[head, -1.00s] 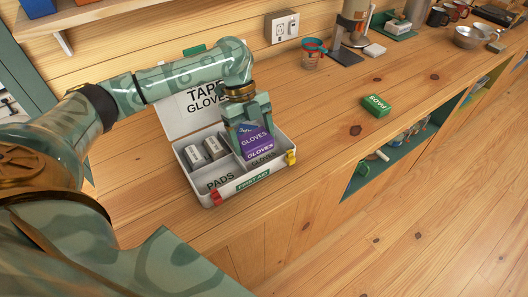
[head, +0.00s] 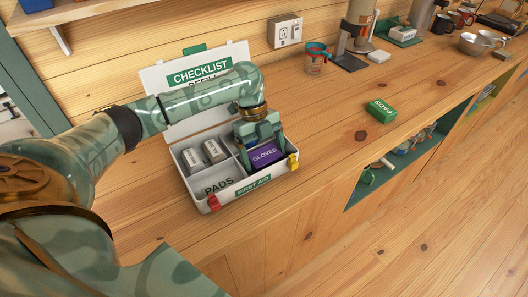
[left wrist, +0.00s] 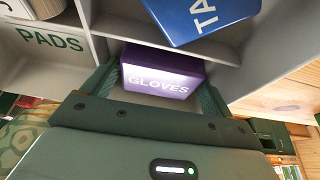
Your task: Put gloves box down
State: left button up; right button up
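The purple gloves box (head: 264,155) lies low in the right front compartment of the open white first aid case (head: 228,202). My left gripper (head: 258,133) is above it, pointing down. In the left wrist view the gloves box (left wrist: 160,80) sits between the two fingers (left wrist: 158,92), which appear to touch its sides. The compartment floor below the box is mostly hidden. My right gripper is in neither view.
Two small white boxes (head: 204,152) are in the case's left compartment. A blue box (left wrist: 200,15) lies beside the gloves box in the wrist view. The case lid (head: 155,78) stands open behind. A green pads box (head: 381,111) lies on the counter to the right, with clear wood between.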

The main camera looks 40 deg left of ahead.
pick_arm(q)
jog(key=p+v, duration=0.2)
jog(key=v, duration=0.4)
jog(key=shift+a+r, duration=0.1)
jog(key=shift+r, duration=0.25)
jog(key=shift+w+a+r, duration=0.15)
jog(key=shift+a+r, duration=0.05)
jog(key=shift+r, duration=0.2)
